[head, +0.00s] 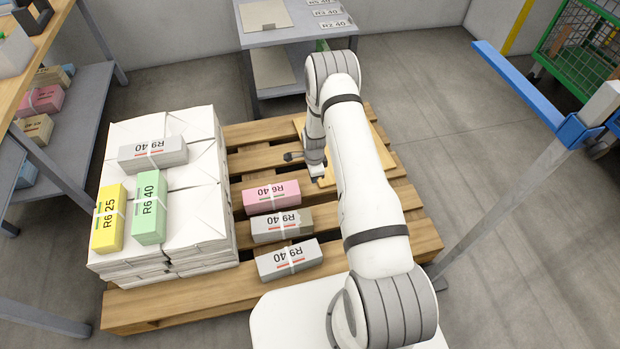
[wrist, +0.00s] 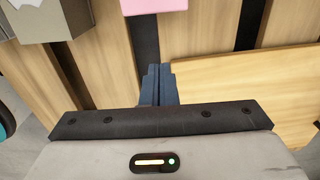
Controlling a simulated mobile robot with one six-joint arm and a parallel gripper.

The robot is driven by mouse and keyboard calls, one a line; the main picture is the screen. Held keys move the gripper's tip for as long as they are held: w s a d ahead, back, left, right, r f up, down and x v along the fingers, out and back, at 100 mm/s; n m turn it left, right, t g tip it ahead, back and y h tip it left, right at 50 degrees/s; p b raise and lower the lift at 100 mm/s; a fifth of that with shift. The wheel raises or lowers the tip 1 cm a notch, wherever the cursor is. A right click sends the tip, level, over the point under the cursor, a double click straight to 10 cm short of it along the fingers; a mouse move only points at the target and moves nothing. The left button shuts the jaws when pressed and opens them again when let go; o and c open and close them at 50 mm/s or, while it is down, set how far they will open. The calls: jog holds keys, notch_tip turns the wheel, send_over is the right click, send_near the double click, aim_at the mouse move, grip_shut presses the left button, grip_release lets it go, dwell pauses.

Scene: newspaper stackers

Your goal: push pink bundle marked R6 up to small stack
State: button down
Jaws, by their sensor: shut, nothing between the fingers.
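The pink bundle (head: 271,196) marked R6 40 lies on the wooden pallet, right of a stack of white-wrapped packets (head: 200,215), with a gap between them. Its near edge also shows at the top of the wrist view (wrist: 155,6). My gripper (head: 317,178) is low over the pallet, right of and slightly behind the pink bundle, apart from it. In the wrist view its fingers (wrist: 158,84) are shut and empty, pointing toward the bundle. I cannot tell which pile is called the small stack.
A grey-brown bundle (head: 282,225) and a grey bundle (head: 290,259), both marked R9 40, lie in front of the pink one. Yellow (head: 108,218), green (head: 150,207) and grey (head: 153,153) bundles lie on the white stack. A table (head: 296,36) stands behind.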

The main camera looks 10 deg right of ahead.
aim_at(292, 187)
notch_tip(292, 187, down, 8)
jog(key=shift+a+r+b, duration=0.15)
jog(key=shift+r+b, duration=0.05)
jog(key=shift+b, duration=0.95)
jog(key=a, duration=0.2)
jog(key=shift+a+r, duration=0.25)
jog(key=shift+a, duration=0.1)
jog(key=shift+a+r+b, duration=0.1)
jog(key=shift+a+b, duration=0.25)
jog(key=shift+a, duration=0.2)
jog(key=a+b, duration=0.1)
jog(key=a, duration=0.3)
jog(key=shift+a, duration=0.1)
